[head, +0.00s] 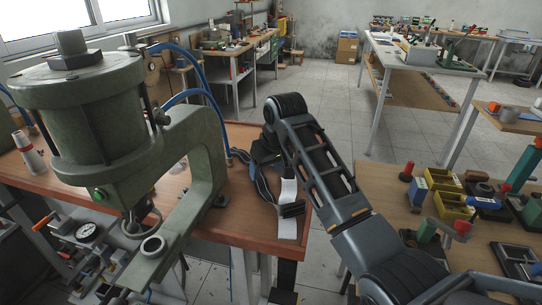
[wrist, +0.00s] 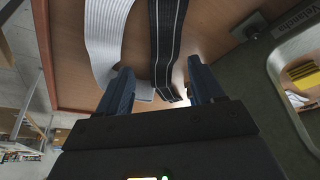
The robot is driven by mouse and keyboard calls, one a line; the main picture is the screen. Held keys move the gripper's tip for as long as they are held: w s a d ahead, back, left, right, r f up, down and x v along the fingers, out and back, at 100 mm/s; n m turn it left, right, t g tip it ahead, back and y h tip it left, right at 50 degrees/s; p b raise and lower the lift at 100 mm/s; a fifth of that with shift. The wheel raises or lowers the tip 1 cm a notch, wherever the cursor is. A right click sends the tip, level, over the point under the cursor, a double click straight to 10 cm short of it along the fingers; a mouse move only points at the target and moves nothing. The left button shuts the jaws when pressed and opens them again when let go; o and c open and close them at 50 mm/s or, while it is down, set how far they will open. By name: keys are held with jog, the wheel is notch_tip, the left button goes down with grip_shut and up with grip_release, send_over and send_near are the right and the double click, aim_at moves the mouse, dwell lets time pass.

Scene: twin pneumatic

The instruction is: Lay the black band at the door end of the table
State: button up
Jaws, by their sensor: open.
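The black band (wrist: 166,42), dark with thin pale lines along it, lies on the wooden table beside a white ribbed band (wrist: 103,40). In the head view the black band (head: 265,188) runs towards the table's near right corner, next to the white band (head: 288,222). My gripper (wrist: 160,86) is open, its two blue fingers apart. In the wrist view the black band's end shows between the fingers; I cannot tell whether they touch it. In the head view my arm partly hides the gripper and the bands. No door is visible.
A large green pneumatic press (head: 100,110) stands on the table (head: 240,236) left of the bands, with blue hoses behind it. A second table (head: 390,205) at the right holds yellow bins (head: 442,180) and tools. Tiled floor lies between the tables.

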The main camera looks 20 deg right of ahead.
jog(key=v, duration=0.7)
jog(key=shift+s, duration=0.1)
